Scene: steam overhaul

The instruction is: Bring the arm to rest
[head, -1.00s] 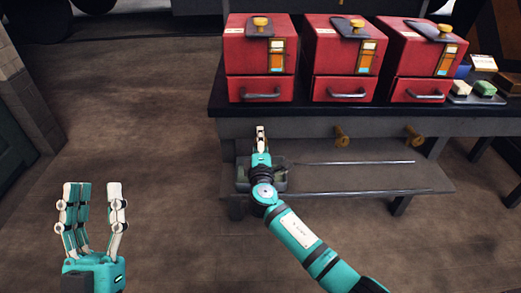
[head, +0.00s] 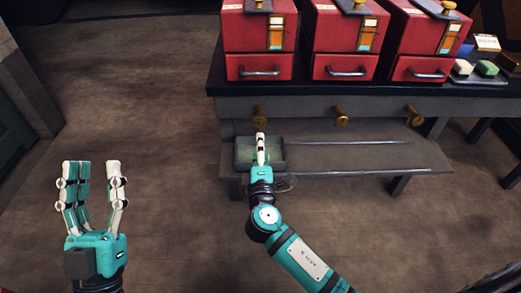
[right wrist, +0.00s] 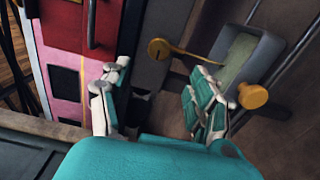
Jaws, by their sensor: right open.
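My right arm reaches up the middle of the head view. Its gripper (head: 261,145) is over or in front of the grey tray (head: 242,166) on the low shelf, seen nearly edge-on. In the right wrist view the right gripper (right wrist: 155,88) has its fingers spread, with nothing between them. My left gripper (head: 94,168) stands upright at the lower left of the head view, fingers apart and empty, over bare floor.
Three red boxes (head: 259,69) with handled drawers stand on the dark bench (head: 300,88). Brass knobs (head: 341,116) stick out from the bench front. The low shelf (head: 340,160) lies below. Floor (head: 150,110) at the left is clear.

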